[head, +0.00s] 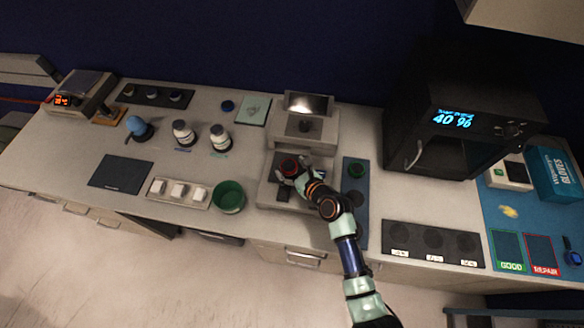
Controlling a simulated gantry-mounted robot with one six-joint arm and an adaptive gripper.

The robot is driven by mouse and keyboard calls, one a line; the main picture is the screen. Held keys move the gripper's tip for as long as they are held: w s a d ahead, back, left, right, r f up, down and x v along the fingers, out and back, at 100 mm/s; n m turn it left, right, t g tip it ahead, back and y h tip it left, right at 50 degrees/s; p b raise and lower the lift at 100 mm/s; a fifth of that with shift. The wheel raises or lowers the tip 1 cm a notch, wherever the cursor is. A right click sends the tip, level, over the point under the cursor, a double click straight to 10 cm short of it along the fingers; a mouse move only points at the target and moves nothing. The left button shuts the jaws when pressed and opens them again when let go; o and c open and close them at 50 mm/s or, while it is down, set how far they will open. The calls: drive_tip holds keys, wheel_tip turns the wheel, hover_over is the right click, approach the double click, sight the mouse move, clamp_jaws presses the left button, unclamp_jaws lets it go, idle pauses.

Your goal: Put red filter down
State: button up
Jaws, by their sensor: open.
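My gripper (297,175) is right at the filter, reaching in from the lower right. Its fingers are open at the filter's right and front side. Whether they touch it is too small to tell.
A green cup (229,197) and a tray of white blocks (158,201) stand left of the instrument. White bottles (219,138) stand behind. A black oven (450,125) stands at right, with a dark three-spot tray (433,256) before it. Bare bench lies between.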

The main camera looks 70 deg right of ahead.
drive_tip(key=shift+r, duration=0.25)
drive_tip(key=p+v, duration=0.2)
drive_tip(key=v, duration=1)
drive_tip(key=shift+f, duration=0.1)
drive_tip(key=w+a+r+n+t+y, duration=0.1)
drive_tip(key=w+a+r+n+y, duration=0.2)
drive_tip(key=w+a+r+n, duration=0.65)
drive_tip(key=w+a+r+n+y, duration=0.2)
drive_tip(key=w+a+n, duration=0.5)
drive_tip(key=n, duration=0.7)
drive_tip(key=a+r+n+y, duration=0.1)
drive_tip(key=a+r+n, duration=0.4)
drive_tip(key=a+n, duration=0.4)
drive_tip(key=a+r+n+y, duration=0.1)
drive_tip(key=a+r+n, duration=0.5)
drive_tip(key=a+n, duration=0.3)
drive_tip(key=shift+w+a+n+t+y, duration=0.3)
drive_tip(key=shift+w+n+t, duration=0.15)
drive_tip(key=shift+n, duration=0.3)
